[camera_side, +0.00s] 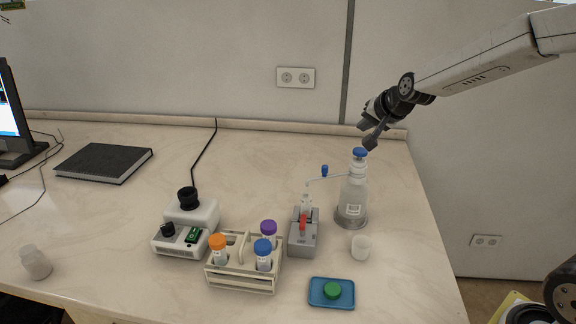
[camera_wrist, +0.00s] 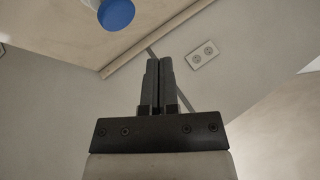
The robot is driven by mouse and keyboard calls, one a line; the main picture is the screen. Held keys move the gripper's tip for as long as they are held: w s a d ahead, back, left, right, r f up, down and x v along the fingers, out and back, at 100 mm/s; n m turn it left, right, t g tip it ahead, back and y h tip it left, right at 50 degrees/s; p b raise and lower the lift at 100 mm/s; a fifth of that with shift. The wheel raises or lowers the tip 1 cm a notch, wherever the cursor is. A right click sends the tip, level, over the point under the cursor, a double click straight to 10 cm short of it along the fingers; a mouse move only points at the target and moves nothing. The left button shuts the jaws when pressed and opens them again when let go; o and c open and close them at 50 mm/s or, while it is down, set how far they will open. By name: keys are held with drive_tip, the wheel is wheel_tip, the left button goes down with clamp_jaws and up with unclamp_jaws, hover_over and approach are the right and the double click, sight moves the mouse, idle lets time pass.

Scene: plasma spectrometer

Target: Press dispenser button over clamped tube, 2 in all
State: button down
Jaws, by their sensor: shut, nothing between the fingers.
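The dispenser bottle (camera_side: 352,200) stands upright at the right of the table, with a blue button (camera_side: 360,153) on top and a spout reaching left. The blue button also shows at the top of the wrist view (camera_wrist: 116,14). An open tube (camera_side: 306,203) stands upright in the grey clamp (camera_side: 303,240), beneath the spout's end. My gripper (camera_side: 370,146) is shut and empty, slightly above and beside the blue button in the side view; whether it touches cannot be told. The wrist view shows the shut fingers (camera_wrist: 159,62) apart from the button in the picture.
A wooden rack (camera_side: 242,280) holds tubes with orange, blue and purple caps. A blue tray (camera_side: 331,301) carries a green cap (camera_side: 332,290). A small white cup (camera_side: 361,247) stands by the bottle. A white device with a black top (camera_side: 190,212) stands left of the rack.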

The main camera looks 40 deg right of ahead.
sight(362, 152)
drive_tip(key=shift+f, duration=1.65)
drive_tip(key=shift+f, duration=0.55)
idle(1.1)
drive_tip(key=shift+r, duration=0.65)
idle(0.9)
drive_tip(key=shift+r, duration=2.35)
drive_tip(key=shift+s+f, duration=0.1)
drive_tip(key=shift+f, duration=0.05)
drive_tip(key=s+a+f+n+g, duration=0.2)
drive_tip(key=s+a+f+n, duration=0.1)
drive_tip(key=s+f, duration=0.2)
drive_tip(key=s+a+f+n+g+y, duration=0.1)
drive_tip(key=s+a+f+n, duration=0.3)
drive_tip(key=s, duration=0.4)
drive_tip(key=s+a+f+n+g, duration=0.3)
drive_tip(key=s+f, duration=0.3)
drive_tip(key=s, duration=0.1)
drive_tip(key=shift+s+a+f+n, duration=0.2)
drive_tip(key=shift+a+f+n, duration=0.1)
drive_tip(key=shift+n, duration=0.1)
drive_tip(key=shift+w, duration=0.1)
